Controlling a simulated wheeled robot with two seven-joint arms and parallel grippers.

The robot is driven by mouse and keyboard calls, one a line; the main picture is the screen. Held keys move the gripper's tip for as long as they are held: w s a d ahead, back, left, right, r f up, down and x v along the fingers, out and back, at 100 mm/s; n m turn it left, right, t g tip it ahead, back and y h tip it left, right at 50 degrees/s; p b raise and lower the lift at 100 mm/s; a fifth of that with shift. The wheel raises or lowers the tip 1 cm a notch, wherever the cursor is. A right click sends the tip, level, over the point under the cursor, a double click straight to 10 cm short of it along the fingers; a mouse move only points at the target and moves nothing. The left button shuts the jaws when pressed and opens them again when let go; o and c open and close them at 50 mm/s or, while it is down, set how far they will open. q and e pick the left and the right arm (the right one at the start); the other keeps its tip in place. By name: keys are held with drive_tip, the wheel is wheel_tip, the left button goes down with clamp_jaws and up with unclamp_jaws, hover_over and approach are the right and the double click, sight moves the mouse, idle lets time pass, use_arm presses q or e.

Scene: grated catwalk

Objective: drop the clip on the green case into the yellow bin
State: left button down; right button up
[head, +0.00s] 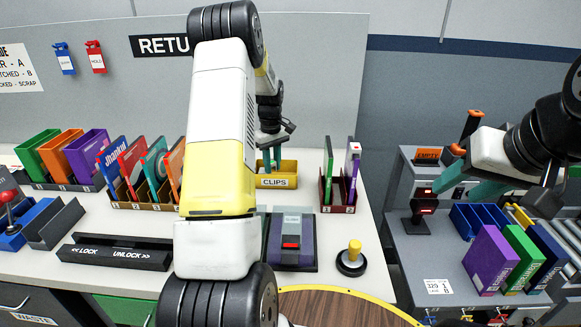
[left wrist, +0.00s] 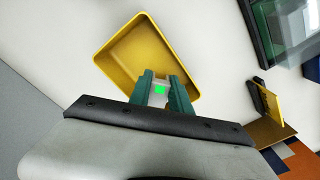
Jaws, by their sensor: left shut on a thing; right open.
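My left gripper (head: 272,156) is above the yellow bin (head: 277,181), labelled CLIPS, at the back of the white counter. In the left wrist view its teal fingers (left wrist: 161,92) are shut on a small pale clip with a bright green patch (left wrist: 160,89). The yellow bin also shows there (left wrist: 118,60), open and empty where visible, with the clip in front of its near corner. A slim green case (head: 328,172) stands upright in a dark red rack right of the bin. My right gripper (head: 464,186) is open over the grey side bench.
A purple-and-grey device (head: 291,241) with a red light and a yellow-topped knob (head: 353,257) stand in front of the bin. Racks of coloured cases (head: 140,172) fill the left. Another green case (head: 523,258) stands on the right bench.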

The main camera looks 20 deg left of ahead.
use_arm(q)
drive_tip(key=c, duration=1.1)
unclamp_jaws()
drive_tip(key=shift+r, duration=0.15)
